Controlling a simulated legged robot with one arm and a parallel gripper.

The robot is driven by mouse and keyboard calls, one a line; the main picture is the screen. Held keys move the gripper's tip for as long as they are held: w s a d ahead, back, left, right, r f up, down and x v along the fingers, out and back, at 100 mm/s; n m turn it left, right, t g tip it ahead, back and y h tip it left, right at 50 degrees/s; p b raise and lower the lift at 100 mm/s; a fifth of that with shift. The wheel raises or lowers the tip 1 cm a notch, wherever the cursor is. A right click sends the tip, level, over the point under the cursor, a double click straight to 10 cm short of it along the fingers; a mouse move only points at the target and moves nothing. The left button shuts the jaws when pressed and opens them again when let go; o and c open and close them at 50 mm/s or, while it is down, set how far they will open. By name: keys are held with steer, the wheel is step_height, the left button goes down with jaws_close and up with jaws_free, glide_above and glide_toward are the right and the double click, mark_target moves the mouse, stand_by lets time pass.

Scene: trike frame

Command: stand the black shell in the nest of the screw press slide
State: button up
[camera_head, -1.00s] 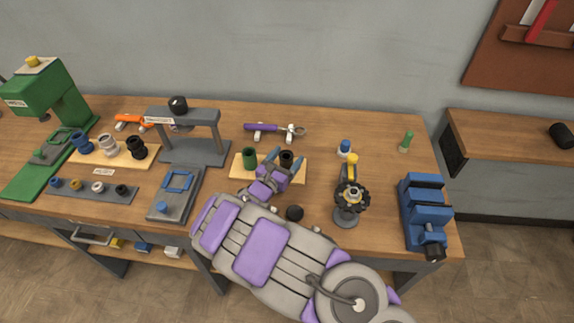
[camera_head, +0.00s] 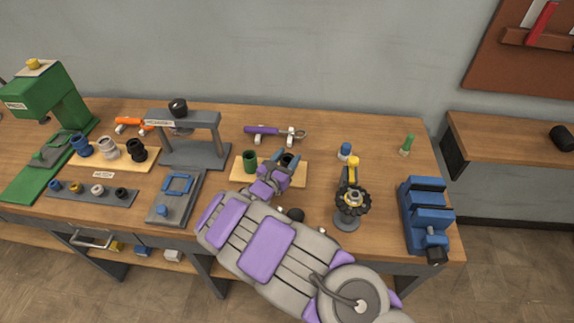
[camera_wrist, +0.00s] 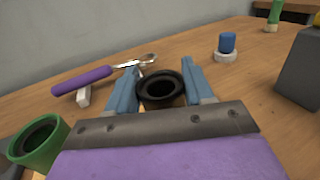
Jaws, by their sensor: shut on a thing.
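The black shell (camera_wrist: 160,88) is a short open-topped cup between my gripper's two blue fingers, its open mouth showing in the wrist view. In the head view the shell (camera_head: 288,159) is partly hidden by my gripper (camera_head: 287,157), at the right end of a light wooden board. My gripper (camera_wrist: 160,86) is shut on it. The shell looks upright; I cannot tell whether it is clear of the board. The screw press (camera_head: 187,135) is a grey frame with a black knob, left of my gripper.
A green shell (camera_head: 250,161) stands beside my gripper on the board (camera_head: 237,171). A purple-handled tool (camera_head: 263,130) lies behind. A green press (camera_head: 45,100) and coloured parts stand left. A black-and-yellow fixture (camera_head: 351,200) and blue vise (camera_head: 425,215) stand right.

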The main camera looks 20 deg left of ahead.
steer(key=shift+a+f, duration=0.1)
steer(key=shift+a, duration=0.1)
steer(key=shift+c, duration=0.9)
steer(key=shift+d, duration=0.1)
